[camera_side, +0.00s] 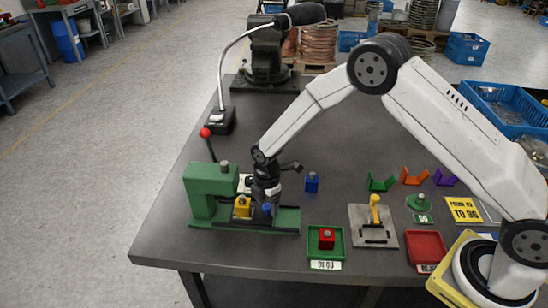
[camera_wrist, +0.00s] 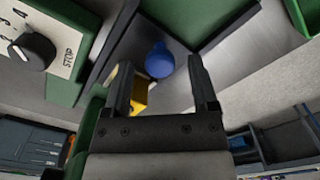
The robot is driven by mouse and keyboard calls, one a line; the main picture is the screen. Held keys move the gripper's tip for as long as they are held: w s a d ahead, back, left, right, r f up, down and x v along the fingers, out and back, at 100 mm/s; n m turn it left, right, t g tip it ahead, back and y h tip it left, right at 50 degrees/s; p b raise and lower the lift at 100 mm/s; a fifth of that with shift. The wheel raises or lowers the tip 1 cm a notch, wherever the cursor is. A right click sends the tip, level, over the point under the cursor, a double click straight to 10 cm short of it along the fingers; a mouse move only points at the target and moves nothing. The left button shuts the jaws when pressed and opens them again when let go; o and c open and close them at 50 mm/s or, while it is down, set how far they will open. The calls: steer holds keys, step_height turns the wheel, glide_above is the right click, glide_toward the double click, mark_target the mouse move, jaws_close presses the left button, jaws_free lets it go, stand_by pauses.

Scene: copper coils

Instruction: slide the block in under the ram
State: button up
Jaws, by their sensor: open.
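A green press (camera_side: 212,190) stands at the left of the table, with a lever ending in a red ball (camera_side: 205,133). Its ram face is not clearly visible. A yellow block (camera_side: 242,208) sits on the press's base beside the green body; part of it shows behind the left finger in the wrist view (camera_wrist: 140,92). A blue knob (camera_side: 267,209) is just right of the yellow block and appears between my fingers in the wrist view (camera_wrist: 160,62). My gripper (camera_side: 264,196) is open and low over the base, close to both. Contact cannot be told.
A blue block (camera_side: 312,182) stands right of the press. A red block (camera_side: 327,239) sits in a green tray (camera_side: 312,252). A metal plate with a yellow handle (camera_side: 375,209) and a red tray (camera_side: 426,247) lie farther right. A dial panel (camera_wrist: 40,40) is close in the wrist view.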

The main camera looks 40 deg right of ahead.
steer(key=shift+r, duration=3.7)
steer(key=shift+d+f, duration=0.1)
steer(key=shift+d, duration=0.05)
steer(key=shift+d+f+y, duration=0.15)
steer(key=shift+d+y, duration=0.7)
steer(key=shift+y, duration=0.3)
steer(key=shift+d+f+y, duration=0.1)
steer(key=shift+d+y, duration=0.7)
steer(key=shift+y, duration=0.35)
steer(key=shift+f, duration=0.1)
steer(key=shift+x, duration=3.8)
jaws_close()
